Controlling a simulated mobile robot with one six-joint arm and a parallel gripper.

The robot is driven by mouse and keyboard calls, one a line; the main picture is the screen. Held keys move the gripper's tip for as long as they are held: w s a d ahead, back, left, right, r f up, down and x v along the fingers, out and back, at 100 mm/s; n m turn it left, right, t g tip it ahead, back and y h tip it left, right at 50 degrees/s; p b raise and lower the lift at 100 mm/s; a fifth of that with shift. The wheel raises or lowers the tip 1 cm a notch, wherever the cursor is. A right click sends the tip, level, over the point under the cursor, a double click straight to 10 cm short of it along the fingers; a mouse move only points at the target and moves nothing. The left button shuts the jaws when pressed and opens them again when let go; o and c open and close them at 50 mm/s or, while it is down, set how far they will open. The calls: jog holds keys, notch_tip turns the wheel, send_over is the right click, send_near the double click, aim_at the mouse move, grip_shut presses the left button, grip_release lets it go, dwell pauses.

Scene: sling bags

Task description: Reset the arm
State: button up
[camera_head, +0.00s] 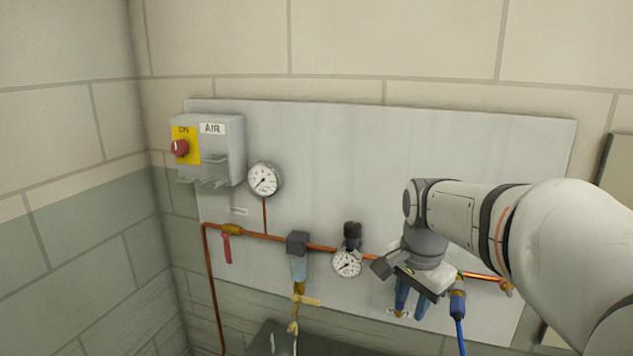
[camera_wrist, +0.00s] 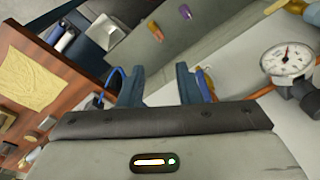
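My arm (camera_head: 470,220) reaches in from the right in the head view, in front of a grey wall panel. My gripper (camera_head: 409,306) points downward before the lower right part of the panel. In the wrist view my gripper (camera_wrist: 158,80) shows two dark blue fingers standing apart, with nothing held between them. Part of the pipe and fittings behind the gripper is hidden in the head view. A blue hose (camera_head: 460,333) hangs from a blue fitting (camera_head: 457,298) just right of the gripper; I cannot tell whether they touch.
The panel (camera_head: 330,150) carries an AIR box (camera_head: 222,150) with a red knob (camera_head: 180,148), an upper gauge (camera_head: 264,180), a copper pipe (camera_head: 265,237), a red-handled valve (camera_head: 227,248) and a lower gauge (camera_head: 347,263) close left of my gripper. A brown board (camera_wrist: 75,50) shows in the wrist view.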

jog(key=s+a+f+n, duration=0.1)
jog(key=s+f+n, duration=0.1)
jog(key=s+n, duration=0.3)
jog(key=s+a+f+n+t, duration=0.1)
jog(key=s+f+n, duration=0.2)
jog(key=s, duration=0.7)
jog(key=n, duration=0.2)
jog(key=shift+f+n+t, duration=0.2)
jog(key=shift+n+t, duration=0.1)
jog(key=shift+n, duration=0.1)
jog(key=shift+o, duration=0.2)
jog(key=shift+w, duration=0.1)
jog(key=shift+o, duration=0.8)
